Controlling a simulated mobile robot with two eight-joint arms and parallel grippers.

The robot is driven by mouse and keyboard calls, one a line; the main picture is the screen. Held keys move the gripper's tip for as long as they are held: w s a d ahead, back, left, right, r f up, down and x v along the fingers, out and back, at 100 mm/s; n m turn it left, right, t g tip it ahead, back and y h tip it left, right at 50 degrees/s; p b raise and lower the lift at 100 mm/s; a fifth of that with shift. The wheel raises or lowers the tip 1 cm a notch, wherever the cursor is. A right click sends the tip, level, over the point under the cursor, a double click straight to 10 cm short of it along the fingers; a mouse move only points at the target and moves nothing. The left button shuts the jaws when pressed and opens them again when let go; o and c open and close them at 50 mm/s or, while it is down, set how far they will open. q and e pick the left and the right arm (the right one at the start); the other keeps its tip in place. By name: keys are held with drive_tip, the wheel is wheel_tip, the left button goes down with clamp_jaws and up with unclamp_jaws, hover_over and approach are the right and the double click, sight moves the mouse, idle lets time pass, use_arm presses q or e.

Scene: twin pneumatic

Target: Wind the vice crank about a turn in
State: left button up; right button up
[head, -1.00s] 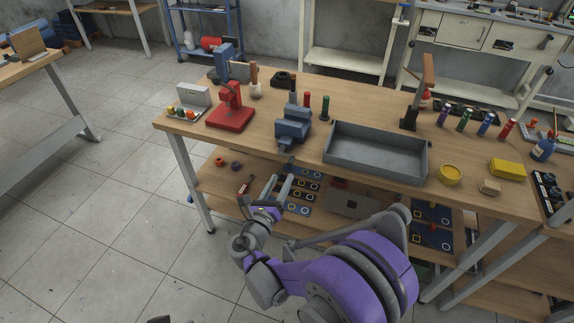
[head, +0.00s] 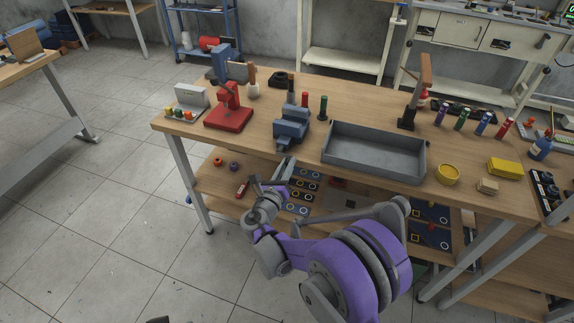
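The blue vice (head: 291,128) stands at the front edge of the wooden bench, left of the grey tray. Its front end points toward me, and the crank there is small and partly lost against my gripper, so its angle cannot be told. My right gripper (head: 272,175) is just below and in front of the vice, below the bench edge. Its fingers look spread, with one reaching up close to the crank; I cannot tell whether it touches. I see nothing held between them. My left gripper is not in view.
A red press (head: 229,108) stands left of the vice, and a grey tray (head: 374,168) stands to its right. Red and green handles rise behind the vice. The lower shelf (head: 213,182) under my gripper holds a red tool and dark plates with rings.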

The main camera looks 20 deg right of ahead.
clamp_jaws()
drive_tip(key=shift+f+m, duration=0.15)
drive_tip(key=shift+m, duration=0.15)
drive_tip(key=w+a+f+m+b, duration=0.1)
drive_tip(key=m, duration=0.6)
drive_tip(key=w+a+f+m, duration=0.1)
drive_tip(key=a+m, duration=0.1)
drive_tip(key=m, duration=0.5)
drive_tip(key=w+a+f+m+b, duration=0.1)
drive_tip(key=f+m, duration=0.1)
drive_tip(key=m, duration=0.4)
drive_tip(key=shift+a+m+b, duration=0.35)
drive_tip(key=shift+m, duration=0.05)
drive_tip(key=m, duration=0.2)
drive_tip(key=a+m, duration=0.1)
drive_tip(key=shift+w+r+m+p, duration=0.3)
drive_tip(key=shift+w+p, duration=0.05)
drive_tip(key=m, duration=0.1)
drive_tip(key=r+m+p, duration=0.1)
drive_tip(key=m, duration=0.1)
drive_tip(key=a+m, duration=0.1)
drive_tip(key=shift+w+r+m, duration=0.15)
drive_tip(key=shift+w+m, duration=0.15)
drive_tip(key=shift+w, duration=0.05)
drive_tip(key=shift+w+a+r+m+p, duration=0.15)
drive_tip(key=shift+r+m+p, duration=0.25)
drive_tip(key=shift+m, duration=0.65)
drive_tip(key=shift+w+a+r+m+p, duration=0.1)
drive_tip(key=shift+r+m+p, duration=0.25)
drive_tip(key=shift+m, duration=0.7)
